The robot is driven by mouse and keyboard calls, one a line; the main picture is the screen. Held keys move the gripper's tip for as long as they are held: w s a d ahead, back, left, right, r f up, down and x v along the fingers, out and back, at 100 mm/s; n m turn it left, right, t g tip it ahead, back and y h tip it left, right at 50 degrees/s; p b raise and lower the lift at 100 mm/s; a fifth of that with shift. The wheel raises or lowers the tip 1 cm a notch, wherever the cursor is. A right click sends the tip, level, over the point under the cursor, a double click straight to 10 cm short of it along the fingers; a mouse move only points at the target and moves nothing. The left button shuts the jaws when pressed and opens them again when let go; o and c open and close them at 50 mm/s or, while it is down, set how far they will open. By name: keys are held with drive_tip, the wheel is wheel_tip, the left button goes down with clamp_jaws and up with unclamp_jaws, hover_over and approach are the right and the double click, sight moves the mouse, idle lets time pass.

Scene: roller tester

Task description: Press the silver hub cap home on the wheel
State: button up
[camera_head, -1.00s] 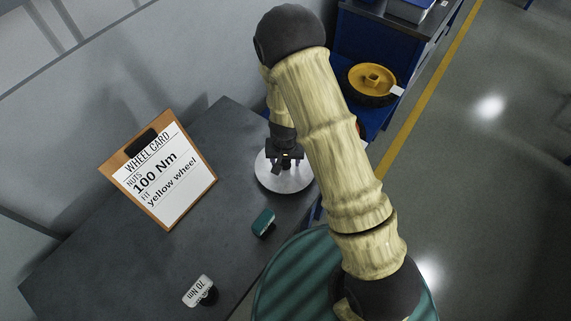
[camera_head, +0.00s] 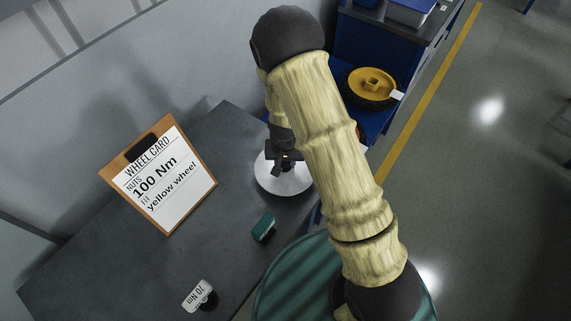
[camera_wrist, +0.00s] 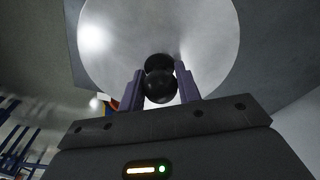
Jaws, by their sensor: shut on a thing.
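The silver hub cap (camera_head: 289,183) is a round shiny disc at the far right edge of the grey table (camera_head: 150,265). In the wrist view the disc (camera_wrist: 215,35) fills the upper middle, with a black knob (camera_wrist: 160,86) at its centre. My gripper (camera_head: 284,163) is shut on this knob, one finger on each side; it shows large in the wrist view (camera_wrist: 160,92). I cannot tell whether the disc touches the table. A yellow wheel (camera_head: 372,82) with a dark tyre lies flat on a blue cart (camera_head: 345,65), apart from the hub cap.
A wheel card (camera_head: 160,178) on a clipboard reads "nuts 100 Nm, fit yellow wheel". A small teal block (camera_head: 263,227) and a white "70 Nm" tag (camera_head: 197,294) with a black part lie on the table. My arm hides part of the cart and table edge.

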wheel_tip(320, 180, up, 9)
drive_tip(key=shift+f, duration=0.15)
idle(0.4)
drive_tip(key=o, duration=0.5)
drive_tip(key=shift+c, duration=0.2)
clamp_jaws()
drive_tip(key=shift+c, duration=0.9)
unclamp_jaws()
clamp_jaws()
drive_tip(key=shift+d, duration=0.1)
drive_tip(key=w+d+f, duration=0.1)
drive_tip(key=d+f, duration=0.2)
drive_tip(key=d, duration=0.3)
drive_tip(key=w+d+f, duration=0.1)
drive_tip(key=d+f, duration=0.2)
drive_tip(key=d, duration=0.4)
drive_tip(key=shift+w+d+n, duration=0.2)
drive_tip(key=shift+n, duration=0.2)
